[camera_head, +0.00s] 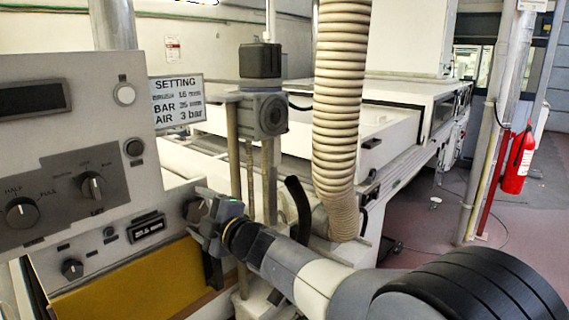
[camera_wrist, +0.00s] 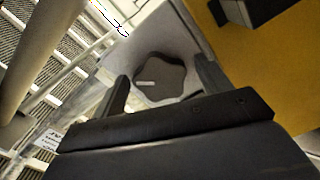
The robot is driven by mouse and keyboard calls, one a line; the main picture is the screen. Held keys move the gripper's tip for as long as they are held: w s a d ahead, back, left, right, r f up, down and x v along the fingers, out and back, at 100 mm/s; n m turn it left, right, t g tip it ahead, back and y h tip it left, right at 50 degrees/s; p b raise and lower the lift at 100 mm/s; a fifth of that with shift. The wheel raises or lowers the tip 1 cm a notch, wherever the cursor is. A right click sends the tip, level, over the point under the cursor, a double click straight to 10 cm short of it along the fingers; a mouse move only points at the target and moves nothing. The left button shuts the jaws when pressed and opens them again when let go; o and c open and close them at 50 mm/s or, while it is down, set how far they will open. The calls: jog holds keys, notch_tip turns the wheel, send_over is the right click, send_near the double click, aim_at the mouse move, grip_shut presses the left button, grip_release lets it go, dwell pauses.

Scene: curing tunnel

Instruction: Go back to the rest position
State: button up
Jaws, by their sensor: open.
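My gripper (camera_head: 205,218) is at the right end of the control panel (camera_head: 70,175), close to its face. In the wrist view my gripper (camera_wrist: 160,80) has its two fingers apart, one on each side of a dark, lobed knob (camera_wrist: 162,70) with a pale mark on it. Nothing is seen clamped between the fingers; I cannot tell how far the tips are from the knob. In the head view the gripper covers most of that knob. My arm reaches in from the lower right.
The panel carries several other knobs (camera_head: 92,184) and a small display (camera_head: 146,227). A yellow panel (camera_head: 140,285) lies below. A setting sign (camera_head: 177,101), a ribbed hose (camera_head: 340,110) and a post-mounted motor (camera_head: 260,60) stand close by. A red extinguisher (camera_head: 518,160) is far right.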

jog(key=n+b, duration=0.3)
jog(key=n, duration=0.3)
jog(key=shift+f, duration=0.1)
jog(key=n+b, duration=0.1)
jog(key=n, duration=0.2)
jog(key=n+b, duration=0.1)
jog(key=shift+r+n+b, duration=0.3)
jog(key=shift+n, duration=0.1)
jog(key=shift+d, duration=0.1)
